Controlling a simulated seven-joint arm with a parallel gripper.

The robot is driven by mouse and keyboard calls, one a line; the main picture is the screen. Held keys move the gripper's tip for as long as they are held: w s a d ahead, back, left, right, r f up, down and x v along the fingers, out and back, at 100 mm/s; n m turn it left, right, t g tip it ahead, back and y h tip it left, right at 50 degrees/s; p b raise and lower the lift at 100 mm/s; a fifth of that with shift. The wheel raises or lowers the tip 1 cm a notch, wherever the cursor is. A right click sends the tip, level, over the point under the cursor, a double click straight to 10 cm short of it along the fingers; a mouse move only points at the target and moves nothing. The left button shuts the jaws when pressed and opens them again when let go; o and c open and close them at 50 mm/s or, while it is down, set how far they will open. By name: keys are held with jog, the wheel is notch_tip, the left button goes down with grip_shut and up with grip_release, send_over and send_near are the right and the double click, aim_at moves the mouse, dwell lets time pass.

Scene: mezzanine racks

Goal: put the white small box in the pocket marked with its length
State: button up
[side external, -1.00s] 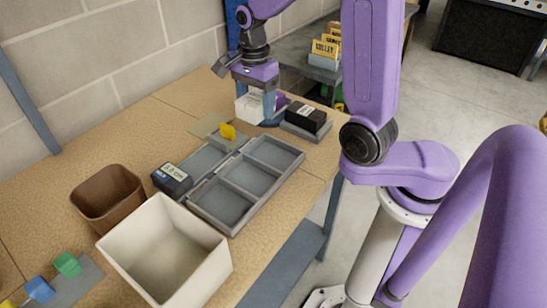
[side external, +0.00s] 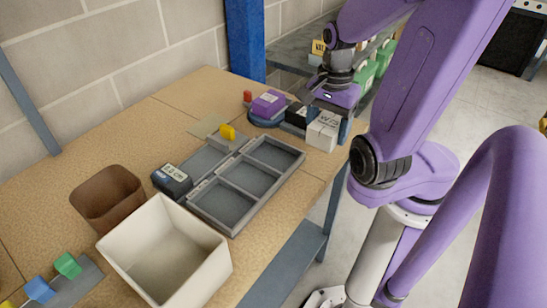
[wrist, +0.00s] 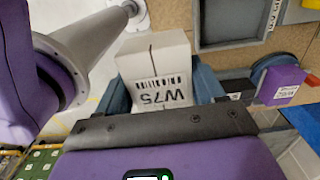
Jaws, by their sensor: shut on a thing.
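My gripper (side external: 327,122) is shut on the white small box (side external: 323,132). It holds the box by two opposite sides near the right end of the table, beside a black box. In the wrist view the white box (wrist: 152,52) sits between the two blue-grey fingers, its label reading W75 upside down with a barcode. The grey tray (side external: 252,178) with several pockets lies left of and nearer than the gripper. The front pockets look empty. A pale strip with markings (side external: 203,186) runs along the tray, too small to read.
A black box (side external: 296,116) and a purple box (side external: 268,103) on a round blue base stand behind the tray. A yellow piece (side external: 227,132) stands at the tray's back edge. A dark labelled box (side external: 172,181), a brown bin (side external: 108,202) and a cream bin (side external: 215,255) are left.

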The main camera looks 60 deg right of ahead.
jog(key=w+f, duration=0.4)
jog(key=w, duration=0.5)
send_over(274, 158)
jog(key=s, duration=0.1)
notch_tip(274, 158, down, 5)
jog(key=shift+s+a+r, duration=0.1)
jog(key=shift+s+r, duration=0.05)
jog(key=shift+r, duration=0.05)
jog(key=shift+w+f, duration=0.65)
jog(key=shift+f, duration=1.6)
jog(key=shift+f, duration=0.1)
jog(key=o, duration=1.2)
